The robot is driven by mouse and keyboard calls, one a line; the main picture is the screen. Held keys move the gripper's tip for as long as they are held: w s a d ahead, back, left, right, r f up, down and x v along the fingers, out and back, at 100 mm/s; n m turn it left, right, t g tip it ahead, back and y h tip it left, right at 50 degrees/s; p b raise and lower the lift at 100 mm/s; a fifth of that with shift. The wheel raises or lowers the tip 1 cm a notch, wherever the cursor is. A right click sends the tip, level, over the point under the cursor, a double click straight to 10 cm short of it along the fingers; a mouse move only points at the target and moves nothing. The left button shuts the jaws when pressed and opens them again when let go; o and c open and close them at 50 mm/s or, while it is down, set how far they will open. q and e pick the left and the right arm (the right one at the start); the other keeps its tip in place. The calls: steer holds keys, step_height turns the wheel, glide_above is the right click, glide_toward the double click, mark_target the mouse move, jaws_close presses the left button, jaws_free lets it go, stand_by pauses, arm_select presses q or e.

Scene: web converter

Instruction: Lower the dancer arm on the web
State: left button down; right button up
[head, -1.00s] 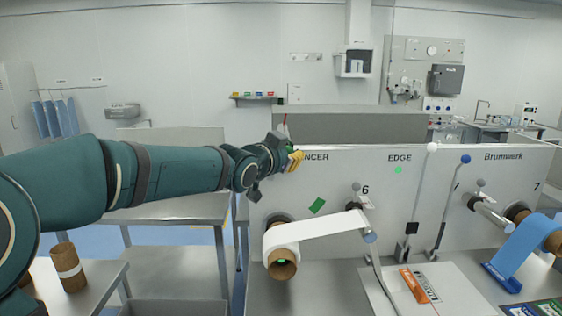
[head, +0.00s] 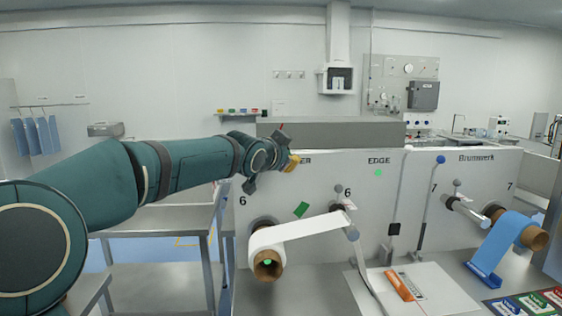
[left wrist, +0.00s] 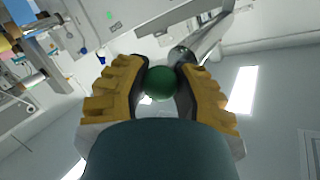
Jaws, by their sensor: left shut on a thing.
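My left gripper (head: 291,163) is at the upper left of the machine's white front panel (head: 345,225), over part of the DANCER lettering. In the left wrist view (left wrist: 160,80) its yellow-padded fingers are closed around a round green knob (left wrist: 161,84). The knob is hidden in the head view, and I cannot make out the dancer arm's shaft there. The white web (head: 295,231) runs from a roll on a brown core (head: 268,264) to a roller (head: 352,234) on the right. My right gripper is not in view.
Levers with a white knob (head: 409,148) and a blue knob (head: 440,160) stand to the right on the panel. A blue web (head: 507,238) runs at the far right. An orange tool (head: 400,285) lies on the bench. A metal table (head: 165,217) stands below my left arm.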

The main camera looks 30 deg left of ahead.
arm_select(q)
steer(key=w+d+f+m+g+y+b, duration=0.3)
steer(key=d+f+m, duration=0.3)
steer(key=f, duration=0.5)
steer(key=shift+w+d+g+y, duration=0.7)
steer(key=shift+w+d, duration=0.15)
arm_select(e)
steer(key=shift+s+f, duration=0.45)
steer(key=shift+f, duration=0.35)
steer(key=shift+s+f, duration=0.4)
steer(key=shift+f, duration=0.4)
arm_select(q)
steer(key=c, duration=0.6)
jaws_free()
steer(key=shift+c, duration=0.2)
steer(key=v, duration=1.2)
steer(key=shift+o, duration=0.2)
steer(key=shift+r, duration=0.1)
